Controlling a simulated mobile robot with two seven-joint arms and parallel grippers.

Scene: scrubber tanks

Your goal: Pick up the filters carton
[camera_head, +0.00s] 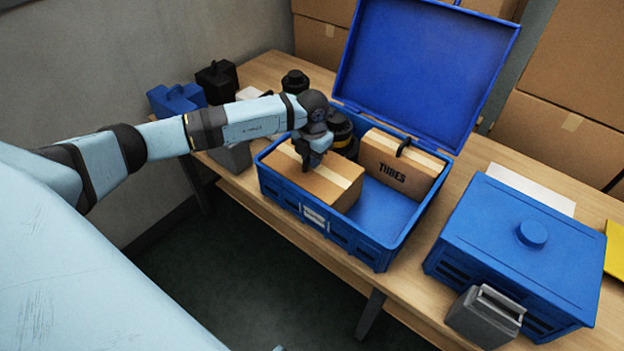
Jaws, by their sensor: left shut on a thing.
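A brown carton with a pale tape strip (335,188) sits in the left part of the open blue case (375,257). No label shows on it, so I cannot read whether it is the filters carton. My left gripper (308,160) points down at its top and is shut on it; the fingertips are partly hidden by the wrist. A second carton marked TUBES (399,176), with a black handle, stands at the right back of the case. My right gripper is not in view.
The case's blue lid (425,65) stands open at the back. A closed blue tank with a round knob (520,250) and a grey box (485,316) are to the right. Blue (177,100) and black items (217,80) stand at the table's left end. Large cartons stack behind.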

